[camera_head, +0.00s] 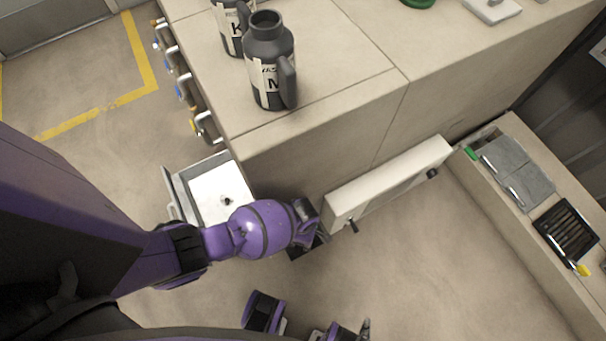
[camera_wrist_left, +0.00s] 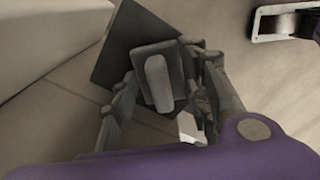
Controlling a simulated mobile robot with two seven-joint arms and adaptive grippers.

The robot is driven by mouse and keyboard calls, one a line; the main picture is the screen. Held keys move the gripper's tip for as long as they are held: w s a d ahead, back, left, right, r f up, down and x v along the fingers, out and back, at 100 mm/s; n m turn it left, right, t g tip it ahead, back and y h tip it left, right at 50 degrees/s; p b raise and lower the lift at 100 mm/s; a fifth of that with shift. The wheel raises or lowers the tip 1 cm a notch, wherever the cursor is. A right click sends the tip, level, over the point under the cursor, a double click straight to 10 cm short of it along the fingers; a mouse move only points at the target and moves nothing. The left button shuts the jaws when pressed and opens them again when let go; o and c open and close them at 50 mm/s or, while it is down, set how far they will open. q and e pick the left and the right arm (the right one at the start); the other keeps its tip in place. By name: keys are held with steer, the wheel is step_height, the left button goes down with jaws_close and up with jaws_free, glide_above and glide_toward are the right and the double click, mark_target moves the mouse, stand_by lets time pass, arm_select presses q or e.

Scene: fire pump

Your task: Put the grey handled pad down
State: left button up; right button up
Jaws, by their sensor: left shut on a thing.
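My left gripper (camera_head: 308,238) hangs beside the front of the tiled counter, at the left end of a pale box. In the left wrist view its two fingers (camera_wrist_left: 165,95) close on the sides of the grey handled pad. The pad (camera_wrist_left: 118,45) shows there as a dark flat square with a paler raised grip (camera_wrist_left: 158,82) between the fingers. In the head view only a dark edge of the pad (camera_head: 298,253) shows below the gripper; the rest is hidden. I cannot make out whether it touches anything below. My right gripper is not in view.
A white-bottomed tray (camera_head: 215,190) is left of the gripper. A pale box (camera_head: 390,182) with dark knobs is to its right. A black jug (camera_head: 270,60) marked M stands on the counter (camera_head: 340,40). Grey handled plates (camera_head: 515,170) and a black grate (camera_head: 567,232) lie on the right bench.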

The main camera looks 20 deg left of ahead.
arm_select(q)
steer(key=shift+f, duration=0.15)
steer(key=shift+f, duration=0.2)
steer(key=o, duration=1)
step_height(320, 180, up, 11)
steer(key=p, duration=0.4)
steer(key=shift+w+p, duration=0.1)
steer(key=shift+p, duration=0.2)
steer(key=shift+r, duration=0.7)
